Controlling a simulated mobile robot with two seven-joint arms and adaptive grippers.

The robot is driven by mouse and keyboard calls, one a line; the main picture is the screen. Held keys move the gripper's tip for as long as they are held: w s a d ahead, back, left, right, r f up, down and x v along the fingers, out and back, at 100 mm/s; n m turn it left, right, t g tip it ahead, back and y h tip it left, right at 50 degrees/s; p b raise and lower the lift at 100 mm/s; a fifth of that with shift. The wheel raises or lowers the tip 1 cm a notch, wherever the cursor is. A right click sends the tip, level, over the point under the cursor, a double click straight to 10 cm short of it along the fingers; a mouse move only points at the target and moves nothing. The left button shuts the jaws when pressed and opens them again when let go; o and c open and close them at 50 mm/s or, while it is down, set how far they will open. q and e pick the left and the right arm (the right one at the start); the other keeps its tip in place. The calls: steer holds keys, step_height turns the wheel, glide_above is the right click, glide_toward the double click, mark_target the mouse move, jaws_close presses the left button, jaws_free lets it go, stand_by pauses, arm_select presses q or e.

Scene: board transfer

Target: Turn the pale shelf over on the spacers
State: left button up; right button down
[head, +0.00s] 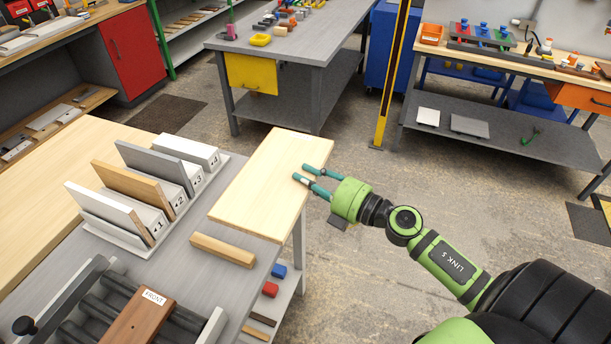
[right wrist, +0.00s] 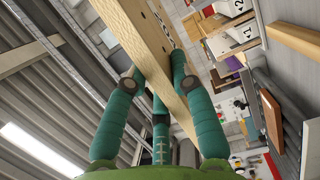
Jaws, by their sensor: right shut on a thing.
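The pale shelf (head: 272,185) is a light wooden board at the right end of the grey bench, its broad face up in the head view. My right gripper (head: 307,175) is shut on its right edge. In the right wrist view, teal fingers (right wrist: 155,95) lie on both sides of the shelf (right wrist: 135,30), and a few small dark holes show on one face. One wooden spacer bar (head: 222,250) lies on the bench in front of the shelf. Any other spacer is hidden, and whether the shelf touches one cannot be told. My left gripper is out of view.
A white rack (head: 110,235) holding several numbered boards stands left of the shelf. A roller fixture with a brown block (head: 140,318) marked FRONT is at the near left. The floor to the right is open.

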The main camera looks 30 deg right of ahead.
steer(key=s+d+r+m+p, duration=0.1)
steer(key=r+m, duration=0.3)
steer(key=m, duration=0.8)
steer(key=s+d+r+m+p, duration=0.1)
steer(key=r+m, duration=0.4)
steer(key=m, duration=0.7)
steer(key=s+d+r+m+p, duration=0.1)
steer(key=s+r+m+p, duration=0.2)
steer(key=m, duration=0.9)
steer(key=shift+s+r+p, duration=0.35)
steer(key=shift+s+r, duration=0.4)
steer(key=shift+r, duration=0.05)
